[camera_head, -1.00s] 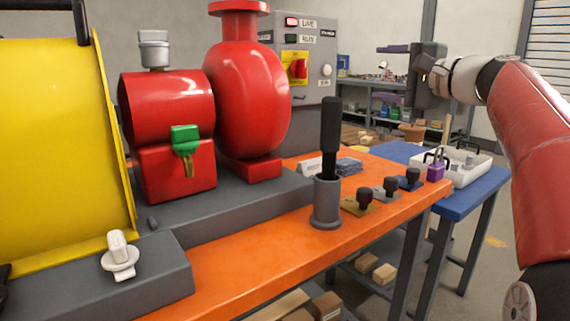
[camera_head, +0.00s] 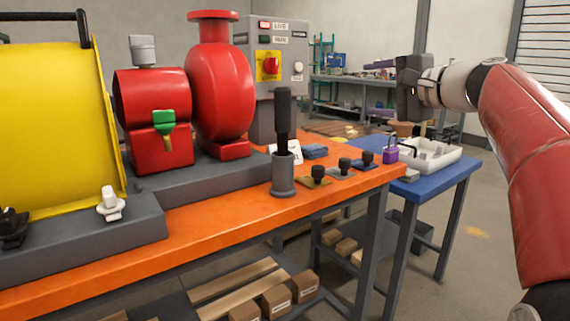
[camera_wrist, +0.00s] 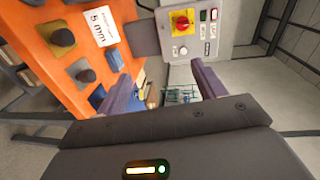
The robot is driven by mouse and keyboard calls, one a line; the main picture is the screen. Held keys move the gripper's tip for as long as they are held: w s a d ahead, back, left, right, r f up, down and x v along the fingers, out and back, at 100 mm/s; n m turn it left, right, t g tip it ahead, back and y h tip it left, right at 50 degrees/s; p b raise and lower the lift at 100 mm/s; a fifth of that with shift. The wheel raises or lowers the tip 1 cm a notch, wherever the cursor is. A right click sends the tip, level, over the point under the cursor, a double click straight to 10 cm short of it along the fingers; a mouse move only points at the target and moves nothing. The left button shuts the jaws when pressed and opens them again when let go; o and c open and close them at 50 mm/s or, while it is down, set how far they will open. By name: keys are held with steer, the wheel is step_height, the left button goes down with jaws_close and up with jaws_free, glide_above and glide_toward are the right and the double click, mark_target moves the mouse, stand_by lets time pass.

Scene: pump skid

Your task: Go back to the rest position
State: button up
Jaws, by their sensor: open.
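My gripper (camera_head: 402,88) is at the upper right of the head view, held in the air at the end of my raised red and white arm, above the blue table. In the wrist view, its two purple-grey fingers (camera_wrist: 165,90) stand well apart with nothing between them, so it is open and empty. Beyond the fingers, the wrist view shows the grey control box (camera_wrist: 198,38) with its red and yellow switch, and the orange bench (camera_wrist: 40,85) on the left. My gripper touches nothing that I can see.
The orange bench (camera_head: 235,212) carries the red pump (camera_head: 222,95), a grey holder with a black-handled tool (camera_head: 283,125), and several dark knobs. Floor at right is clear.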

steer(key=s+a+f+n+g+h, duration=0.2)
steer(key=s+a+f+g+h, duration=0.1)
steer(key=s+f, duration=0.55)
steer(key=s+a+f+n+g+h, duration=0.2)
steer(key=s+a+f+n, duration=0.3)
steer(key=f, duration=0.6)
steer(key=s+d+f+n+g+h, duration=0.1)
steer(key=s+d+f+h, duration=0.1)
steer(key=s+f, duration=0.6)
steer(key=s+d+f+n+g+h, duration=0.1)
steer(key=s+d+f+n+h, duration=0.1)
steer(key=s+f, duration=0.7)
steer(key=shift+d+g+h, duration=0.4)
steer(key=shift+d, duration=0.3)
steer(key=shift+f, duration=0.1)
